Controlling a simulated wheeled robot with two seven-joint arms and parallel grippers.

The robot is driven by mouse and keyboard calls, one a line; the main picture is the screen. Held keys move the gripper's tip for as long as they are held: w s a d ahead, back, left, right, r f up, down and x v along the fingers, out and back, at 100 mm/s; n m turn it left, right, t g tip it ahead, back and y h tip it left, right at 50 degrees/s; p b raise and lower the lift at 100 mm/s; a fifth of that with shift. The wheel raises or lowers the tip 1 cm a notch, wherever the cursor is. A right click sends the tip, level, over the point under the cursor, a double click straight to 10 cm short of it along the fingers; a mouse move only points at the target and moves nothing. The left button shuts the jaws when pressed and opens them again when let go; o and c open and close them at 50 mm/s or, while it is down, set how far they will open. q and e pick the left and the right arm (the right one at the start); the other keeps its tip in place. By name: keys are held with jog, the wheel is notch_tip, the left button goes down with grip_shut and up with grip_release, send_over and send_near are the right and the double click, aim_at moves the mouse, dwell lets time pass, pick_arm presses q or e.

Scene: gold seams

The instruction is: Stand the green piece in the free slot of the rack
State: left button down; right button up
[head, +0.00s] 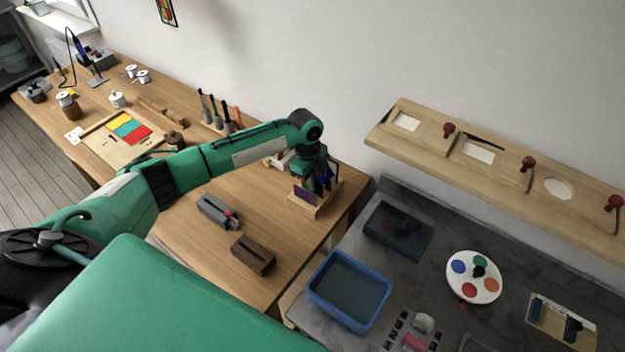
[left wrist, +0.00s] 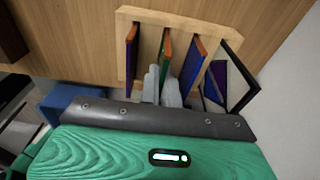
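The wooden rack (left wrist: 124,25) stands at the right end of the wooden bench, and also shows in the head view (head: 322,210). The green piece (left wrist: 165,52) has an orange edge and stands upright between the rack's slats. My left gripper (left wrist: 161,88) points down at the rack, its two grey fingers close together on either side of the green piece, seemingly shut on it. A purple-blue piece (left wrist: 131,50) stands to its left and a blue piece (left wrist: 194,62) to its right. The green piece's lower end is hidden. My right gripper is not in view.
A dark frame (left wrist: 239,85) is at the rack's right end. On the bench are a brown slotted block (head: 253,255), a grey tool (head: 217,211) and upright tools (head: 215,110). A blue tray (head: 348,290) and paint palette (head: 473,290) lie on the grey counter.

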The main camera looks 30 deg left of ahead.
pick_arm(q)
jog(key=shift+f+b, duration=0.3)
jog(key=shift+f, duration=0.5)
jog(key=shift+p, duration=0.3)
dwell(0.3)
dwell(0.3)
jog(key=c, duration=1.1)
grip_release()
jog(key=shift+r+p, duration=3.3)
jog(key=shift+r, duration=0.25)
jog(key=shift+f, duration=0.1)
